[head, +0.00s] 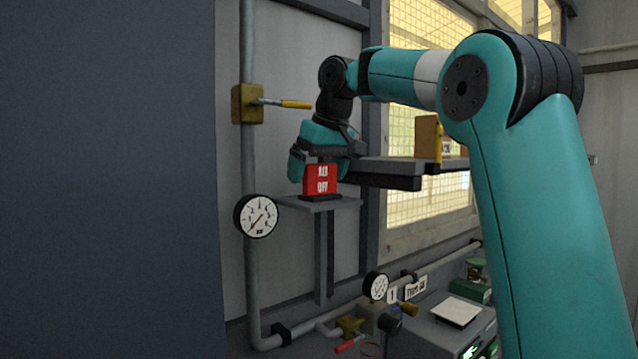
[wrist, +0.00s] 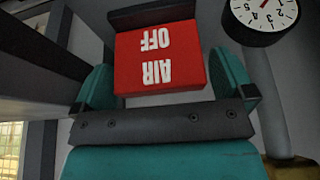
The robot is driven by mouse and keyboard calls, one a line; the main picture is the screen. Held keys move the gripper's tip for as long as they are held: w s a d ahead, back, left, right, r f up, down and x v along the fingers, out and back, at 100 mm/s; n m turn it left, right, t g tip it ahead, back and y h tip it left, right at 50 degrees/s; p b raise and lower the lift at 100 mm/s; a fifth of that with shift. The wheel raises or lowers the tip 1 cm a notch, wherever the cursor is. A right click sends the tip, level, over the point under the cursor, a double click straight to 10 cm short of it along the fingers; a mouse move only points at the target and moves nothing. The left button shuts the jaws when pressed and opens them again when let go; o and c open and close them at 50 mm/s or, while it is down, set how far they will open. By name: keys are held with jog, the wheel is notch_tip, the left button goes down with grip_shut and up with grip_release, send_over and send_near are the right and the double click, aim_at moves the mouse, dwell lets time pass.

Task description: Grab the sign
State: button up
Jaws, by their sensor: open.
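The sign (head: 321,182) is a red block lettered "AIR OFF" on a dark base, upright on a small grey shelf (head: 345,204). It also shows in the wrist view (wrist: 160,58), with its lettering upside down. My gripper (head: 318,166) is open at the sign, with one teal finger on either side of it. In the wrist view the sign lies between the fingers of my gripper (wrist: 162,84), with a gap visible at the right finger. Whether the left finger touches it I cannot tell. The lower part of the left finger is partly hidden in the head view.
A gauge (head: 257,216) sits on the vertical pipe left of the shelf. A yellow-handled valve (head: 284,103) is above it. A dark wider shelf (head: 400,167) with a brown box (head: 427,138) stands close to the right of my gripper. Pipes and another gauge (head: 376,286) are below.

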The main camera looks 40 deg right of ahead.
jog(key=shift+a+f, duration=0.1)
jog(key=shift+f, duration=0.3)
jog(key=shift+w+f, duration=0.25)
jog(key=shift+f, duration=0.2)
jog(key=c, duration=0.9)
jog(key=shift+o, duration=0.2)
jog(key=shift+r, duration=0.1)
